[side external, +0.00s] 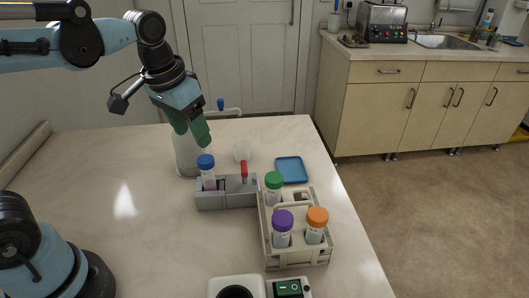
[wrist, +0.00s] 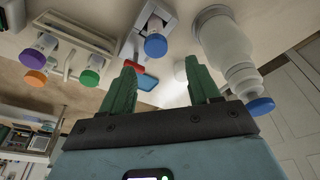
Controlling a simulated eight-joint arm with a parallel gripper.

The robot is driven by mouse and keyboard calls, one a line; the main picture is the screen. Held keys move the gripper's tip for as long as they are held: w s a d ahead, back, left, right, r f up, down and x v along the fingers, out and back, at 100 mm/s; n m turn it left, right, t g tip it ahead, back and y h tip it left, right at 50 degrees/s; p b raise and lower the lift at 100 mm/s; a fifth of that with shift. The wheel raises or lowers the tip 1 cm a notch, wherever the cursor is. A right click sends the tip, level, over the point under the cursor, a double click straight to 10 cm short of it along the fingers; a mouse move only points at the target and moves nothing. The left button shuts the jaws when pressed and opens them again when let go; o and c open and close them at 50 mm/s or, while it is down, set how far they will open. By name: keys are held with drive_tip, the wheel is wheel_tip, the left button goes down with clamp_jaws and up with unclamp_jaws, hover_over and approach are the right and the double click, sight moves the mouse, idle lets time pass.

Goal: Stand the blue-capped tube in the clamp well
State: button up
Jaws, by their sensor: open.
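The blue-capped tube (side external: 207,173) stands upright in the left end of the grey clamp block (side external: 238,194), its lower part hidden by the block. A red lever (side external: 244,170) stands up from the middle of the block. In the wrist view the blue cap (wrist: 155,46) shows beyond the fingertips, with the red lever (wrist: 134,66) close by. My gripper (side external: 193,138) is open and empty, with green fingers, above and a little behind the tube, apart from it. The fingers (wrist: 161,63) show spread in the wrist view.
A cream rack (side external: 298,263) right of the clamp holds green-, purple- and orange-capped tubes. A white bottle (side external: 187,158) stands behind the clamp. A blue tray (side external: 291,170) and a small white cup (side external: 242,151) lie near. The table's left is clear.

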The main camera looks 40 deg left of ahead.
drive_tip(key=s+f+t, duration=0.1)
drive_tip(key=f+t, duration=0.1)
drive_tip(key=s+a+f+t, duration=0.1)
drive_tip(key=f+t, duration=0.1)
drive_tip(key=shift+s+t, duration=0.3)
drive_tip(key=shift+s, duration=0.1)
idle(1.0)
